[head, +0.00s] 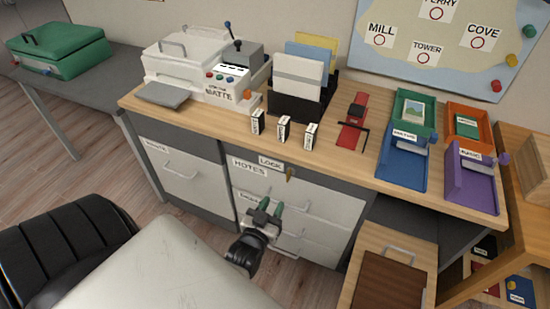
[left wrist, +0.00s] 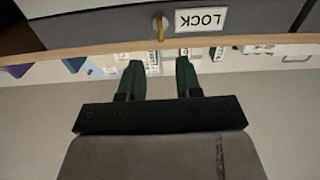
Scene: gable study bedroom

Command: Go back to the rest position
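My left gripper (head: 265,208) is in front of the drawer cabinet (head: 333,205), just below the lock key (head: 290,174). In the left wrist view its two green fingers (left wrist: 159,66) stand apart with nothing between them. That view is upside down and shows the brass key (left wrist: 160,28) beside the LOCK label (left wrist: 201,19), beyond the fingertips and apart from them. The LOCK label also shows in the head view (head: 270,162). The drawers behind the gripper look shut. My right gripper is not in view.
The wooden desk top (head: 215,125) above holds a white printer (head: 190,65), a black file holder (head: 300,103), several small labelled boxes, a red stapler-like tool (head: 353,120) and coloured trays (head: 402,168). A wooden box with a handle (head: 390,270) stands at lower right. A green case (head: 60,48) sits at far left.

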